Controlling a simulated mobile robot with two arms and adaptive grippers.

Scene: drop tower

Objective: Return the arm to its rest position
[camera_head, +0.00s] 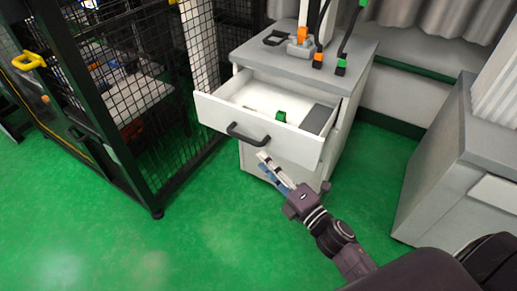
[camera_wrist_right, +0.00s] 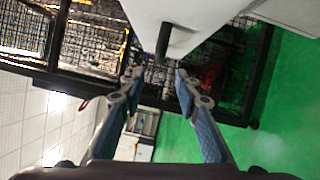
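My right arm reaches in from the lower right in the head view. Its gripper (camera_head: 266,163) is in front of the white cabinet, a little below the dark handle (camera_head: 248,135) of the pulled-out drawer (camera_head: 215,112). In the right wrist view the gripper (camera_wrist_right: 159,75) has its two fingers apart with nothing between them. The handle also shows in the wrist view (camera_wrist_right: 163,40), ahead of the fingertips and apart from them. My left gripper is not in either view.
The open drawer holds a green item (camera_head: 281,116) and a grey block (camera_head: 316,119). A drop tower device (camera_head: 301,42) stands on the cabinet top. A black mesh cage (camera_head: 135,85) is at left, another grey cabinet (camera_head: 440,150) at right. Green floor is free in front.

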